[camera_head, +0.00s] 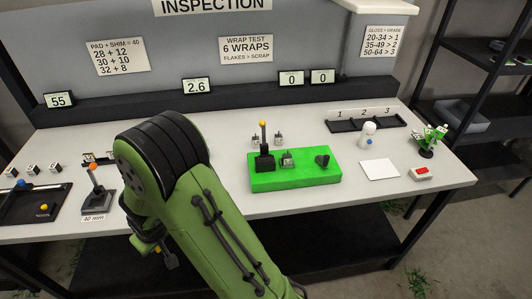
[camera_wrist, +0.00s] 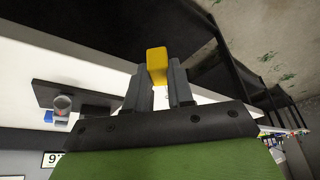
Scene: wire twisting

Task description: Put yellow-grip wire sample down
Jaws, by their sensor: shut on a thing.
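The yellow-grip wire sample shows as a yellow block (camera_wrist: 157,64) in the wrist view. My gripper (camera_wrist: 159,84) is shut on it, with one dark finger on each side. The sample's wire is not visible there. In the head view my green arm hides most of the gripper, which is low at the table's front edge.
A grey stand with an orange-topped post (camera_head: 94,178) is between the tray and my arm. A green block (camera_head: 295,181) with black fixtures stands mid-table. A white bottle (camera_head: 367,134), white sheet (camera_head: 379,169) and red-button box (camera_head: 422,173) are at right. The right front table strip is clear.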

